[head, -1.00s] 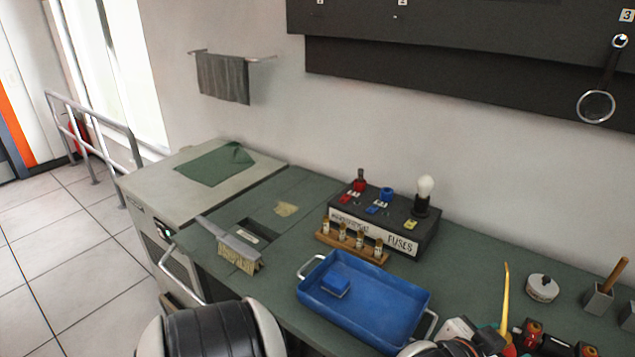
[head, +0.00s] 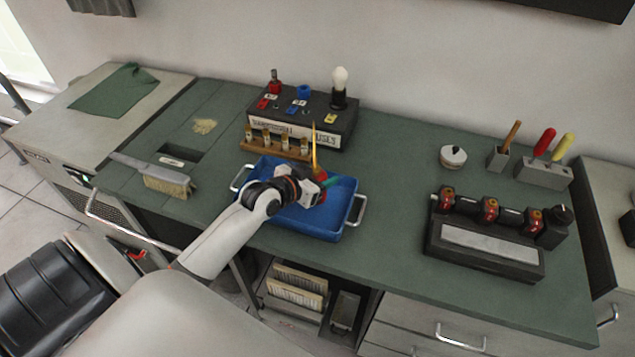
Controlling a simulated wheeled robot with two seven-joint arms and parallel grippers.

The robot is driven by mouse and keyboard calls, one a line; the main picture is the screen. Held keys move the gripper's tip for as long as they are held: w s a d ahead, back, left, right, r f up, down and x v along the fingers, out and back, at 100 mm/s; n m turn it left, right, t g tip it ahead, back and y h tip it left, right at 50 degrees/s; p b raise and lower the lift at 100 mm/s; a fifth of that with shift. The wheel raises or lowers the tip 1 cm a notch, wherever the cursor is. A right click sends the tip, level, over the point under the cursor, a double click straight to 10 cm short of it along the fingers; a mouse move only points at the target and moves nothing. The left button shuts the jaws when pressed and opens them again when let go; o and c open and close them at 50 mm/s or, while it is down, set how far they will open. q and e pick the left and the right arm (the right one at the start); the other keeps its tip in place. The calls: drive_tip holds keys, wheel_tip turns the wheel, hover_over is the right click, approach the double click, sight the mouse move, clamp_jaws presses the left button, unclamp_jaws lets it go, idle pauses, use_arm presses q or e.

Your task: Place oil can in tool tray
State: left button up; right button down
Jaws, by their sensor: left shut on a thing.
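The oil can (head: 314,152) shows a thin, upright yellow spout in the head view. Its body is mostly hidden by the gripper, with small red and green bits visible nearby. My left gripper (head: 322,186) is shut on the oil can and holds it over the blue tool tray (head: 335,225). Whether the can touches the tray floor cannot be told. The arm covers the tray's left and middle parts. My right gripper is out of view.
A fuse box (head: 310,118) and a wooden rack of small bottles (head: 277,144) stand just behind the tray. A brush (head: 165,183) lies to the left. A dark battery-like block (head: 485,245) stands to the right, with free bench between it and the tray.

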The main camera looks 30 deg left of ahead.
use_arm(q)
wheel_tip(320, 180, down, 3)
drive_tip(key=shift+f, duration=0.35)
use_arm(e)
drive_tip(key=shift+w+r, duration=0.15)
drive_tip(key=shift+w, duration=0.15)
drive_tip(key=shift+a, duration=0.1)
use_arm(q)
drive_tip(key=o, duration=0.7)
drive_tip(key=shift+f, duration=0.2)
drive_tip(key=o, duration=0.4)
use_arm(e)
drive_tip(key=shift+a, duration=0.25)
use_arm(q)
drive_tip(key=shift+r, duration=0.15)
drive_tip(key=b+v, duration=0.1)
drive_tip(key=v, duration=1.1)
drive_tip(key=shift+r, duration=0.1)
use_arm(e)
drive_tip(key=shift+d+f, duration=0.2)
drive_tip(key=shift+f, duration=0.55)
